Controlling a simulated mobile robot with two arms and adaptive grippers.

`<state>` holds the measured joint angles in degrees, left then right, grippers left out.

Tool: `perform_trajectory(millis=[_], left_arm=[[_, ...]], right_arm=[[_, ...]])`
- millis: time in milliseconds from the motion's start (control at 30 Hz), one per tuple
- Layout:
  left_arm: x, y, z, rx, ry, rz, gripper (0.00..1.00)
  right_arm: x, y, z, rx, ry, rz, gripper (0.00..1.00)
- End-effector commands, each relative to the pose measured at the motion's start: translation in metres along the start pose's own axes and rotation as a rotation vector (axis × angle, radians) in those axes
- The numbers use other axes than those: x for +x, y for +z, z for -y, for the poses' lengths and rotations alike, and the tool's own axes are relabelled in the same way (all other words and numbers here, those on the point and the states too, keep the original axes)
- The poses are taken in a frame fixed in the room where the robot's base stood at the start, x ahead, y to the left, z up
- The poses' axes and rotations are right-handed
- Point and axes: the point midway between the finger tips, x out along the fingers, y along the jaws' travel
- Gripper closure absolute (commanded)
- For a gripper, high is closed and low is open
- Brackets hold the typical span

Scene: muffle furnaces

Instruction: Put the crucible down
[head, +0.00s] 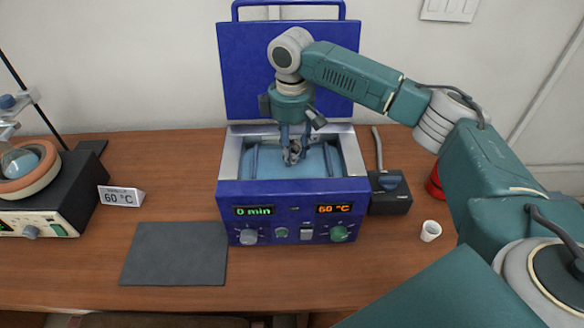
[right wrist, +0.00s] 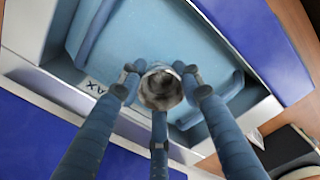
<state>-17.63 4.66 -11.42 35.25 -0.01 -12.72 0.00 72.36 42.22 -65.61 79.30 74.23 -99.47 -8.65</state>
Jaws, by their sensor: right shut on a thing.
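My right gripper (head: 291,153) reaches down into the open blue water bath (head: 228,190) and is shut. In the right wrist view its three fingers close round a small rounded grey-brown thing (right wrist: 161,88), held over the pale blue inside of the bath. From above I cannot tell if this is the crucible, or whether it touches the bath's bottom. A small white cup (head: 431,231), like a crucible, stands on the table to the right of the bath, apart from my gripper. My left gripper is out of view.
The bath's blue lid (head: 240,70) stands open behind; its displays read 0 min and 60 °C. A dark grey mat (head: 175,254) lies empty at front left. A 60 °C card (head: 121,196) and a heater with a flask (head: 20,162) stand left. A black box (head: 391,196) stands right.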

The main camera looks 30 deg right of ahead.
Motion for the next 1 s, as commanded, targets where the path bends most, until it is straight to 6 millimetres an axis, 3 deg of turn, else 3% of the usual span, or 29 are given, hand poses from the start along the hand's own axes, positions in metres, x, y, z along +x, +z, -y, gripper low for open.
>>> perform_trajectory(millis=[100,200,533,967,1000], left_arm=[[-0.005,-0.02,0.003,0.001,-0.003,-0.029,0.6],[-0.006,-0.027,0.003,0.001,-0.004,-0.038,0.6],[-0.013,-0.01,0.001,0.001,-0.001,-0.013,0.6],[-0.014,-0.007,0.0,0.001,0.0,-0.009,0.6],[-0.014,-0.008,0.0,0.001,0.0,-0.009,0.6]], right_arm=[[0.02,0.001,0.0,0.0,0.0,0.001,0.87],[0.029,0.0,0.0,0.0,0.001,0.0,0.87],[0.07,0.0,0.001,0.0,0.0,0.001,0.87],[0.077,0.0,0.001,0.0,0.001,-0.001,0.87],[0.078,0.0,0.001,0.0,0.001,-0.001,0.64]])
